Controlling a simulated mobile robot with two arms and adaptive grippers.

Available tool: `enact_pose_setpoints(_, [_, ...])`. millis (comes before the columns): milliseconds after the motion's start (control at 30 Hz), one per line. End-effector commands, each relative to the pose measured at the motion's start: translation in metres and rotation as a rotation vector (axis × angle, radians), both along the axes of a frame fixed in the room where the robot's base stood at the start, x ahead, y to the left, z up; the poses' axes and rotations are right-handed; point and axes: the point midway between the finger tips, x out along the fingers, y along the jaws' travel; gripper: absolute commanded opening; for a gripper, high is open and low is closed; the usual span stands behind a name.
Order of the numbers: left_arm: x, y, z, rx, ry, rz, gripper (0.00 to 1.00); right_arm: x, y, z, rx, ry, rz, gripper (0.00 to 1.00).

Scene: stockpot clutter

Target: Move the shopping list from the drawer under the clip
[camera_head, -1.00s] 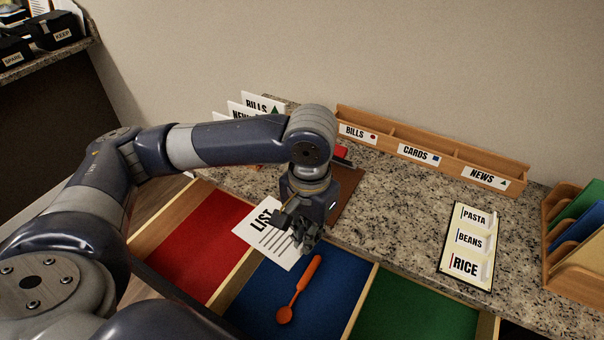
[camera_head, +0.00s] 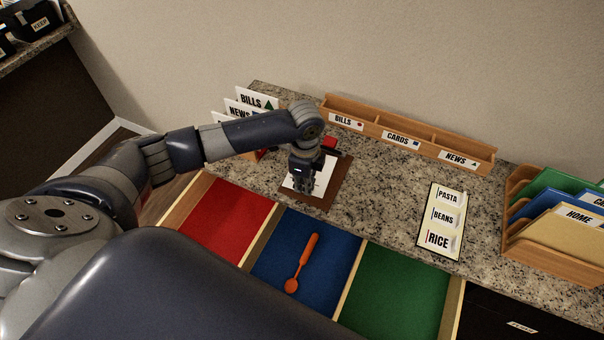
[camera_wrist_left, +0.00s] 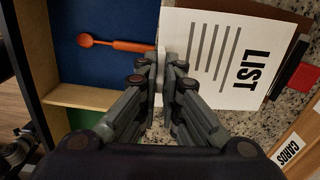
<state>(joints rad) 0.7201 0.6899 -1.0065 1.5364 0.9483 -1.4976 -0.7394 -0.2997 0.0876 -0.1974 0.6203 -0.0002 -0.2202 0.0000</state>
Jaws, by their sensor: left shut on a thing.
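The shopping list, a white sheet marked LIST, (camera_wrist_left: 222,82) is in my left gripper (camera_head: 302,192), held by one edge. In the head view the list (camera_head: 323,182) is over the brown clipboard (camera_head: 320,202) on the counter, partly hidden by the gripper. The left gripper (camera_wrist_left: 163,92) is shut on the sheet in the wrist view. The red clip (camera_head: 330,142) is at the clipboard's far end and also shows in the wrist view (camera_wrist_left: 304,78). The sheet's far edge is near the clip; I cannot tell whether it is under it. My right gripper is not in view.
The open drawer has red (camera_head: 232,215), blue (camera_head: 272,262) and green (camera_head: 395,290) compartments; an orange spoon (camera_head: 301,262) lies in the blue one. A wooden sorter (camera_head: 410,143), a PASTA, BEANS, RICE board (camera_head: 440,222) and a file rack (camera_head: 550,250) stand on the counter.

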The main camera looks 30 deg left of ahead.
Motion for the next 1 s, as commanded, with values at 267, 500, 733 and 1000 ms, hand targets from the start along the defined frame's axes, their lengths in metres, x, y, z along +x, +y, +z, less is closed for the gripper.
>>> enact_pose_setpoints(267, [0.0, 0.006, -0.009, -0.002, 0.0, -0.092, 0.0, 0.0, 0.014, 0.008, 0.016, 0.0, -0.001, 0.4])
enact_pose_setpoints(500, [0.003, 0.007, -0.029, -0.001, 0.0, -0.091, 0.0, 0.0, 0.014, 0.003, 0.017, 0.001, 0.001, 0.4])
enact_pose_setpoints(733, [0.006, 0.007, -0.052, 0.0, -0.002, -0.092, 0.0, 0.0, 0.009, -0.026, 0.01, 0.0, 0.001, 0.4])
enact_pose_setpoints(1000, [0.01, 0.008, -0.075, 0.001, -0.001, -0.091, 0.0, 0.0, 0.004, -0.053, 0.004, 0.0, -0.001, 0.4])
